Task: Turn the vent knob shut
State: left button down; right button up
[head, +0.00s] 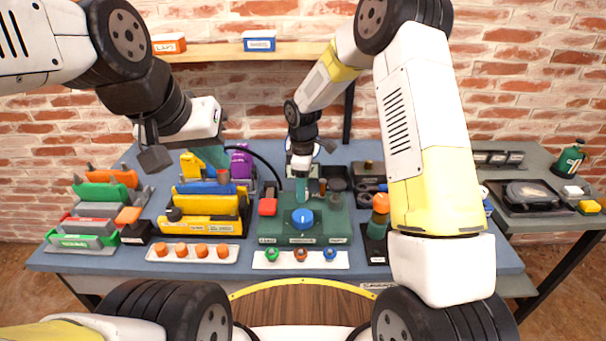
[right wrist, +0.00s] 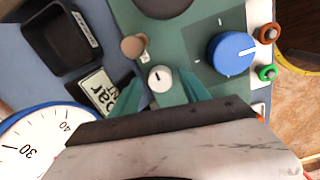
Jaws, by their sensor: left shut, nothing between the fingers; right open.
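A green pump-like base (head: 265,229) stands on the table, with a large blue knob (head: 302,217) on top. The blue knob also shows in the right wrist view (right wrist: 230,53), with a white pointer line. A small white-topped knob (right wrist: 160,76) sits on the same base. I cannot read which knob is labelled as the vent. My right gripper (right wrist: 161,92) is open, its teal fingers on either side of the small knob; contact is unclear. In the head view this gripper (head: 302,188) hides that knob. My left gripper (head: 213,157) is shut and empty, above the yellow rack's back.
A brown-topped knob (right wrist: 134,46) and a blue-rimmed gauge (right wrist: 32,140) are close to my right gripper. A yellow rack (head: 205,226), an orange-capped bottle (head: 380,212) and a white strip of small coloured knobs (head: 316,260) surround the base.

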jog(key=shift+f, duration=0.1)
grip_shut()
jog(key=shift+m, duration=0.3)
jog(key=m, duration=1.3)
jog(key=shift+a, duration=0.1)
jog(key=shift+m, duration=2.1)
